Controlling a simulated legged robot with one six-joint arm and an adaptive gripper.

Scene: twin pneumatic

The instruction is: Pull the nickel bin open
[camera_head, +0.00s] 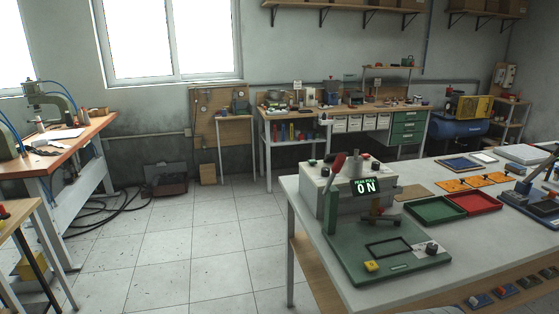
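Several pale bins (354,124) hang in a row under the top of the wooden workbench (290,113) at the back wall. They look closed. Their labels are too small to read, so I cannot tell which one is the nickel bin. A green drawer unit (408,127) stands just right of the bins. My gripper and arm are not in view.
A white table (340,289) with a green-based press (385,265), a green tray (435,210) and a red tray (474,202) fills the right foreground. An orange-topped bench (75,140) stands left. Black hoses (110,203) lie on the floor. Tiled floor (200,235) between is clear.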

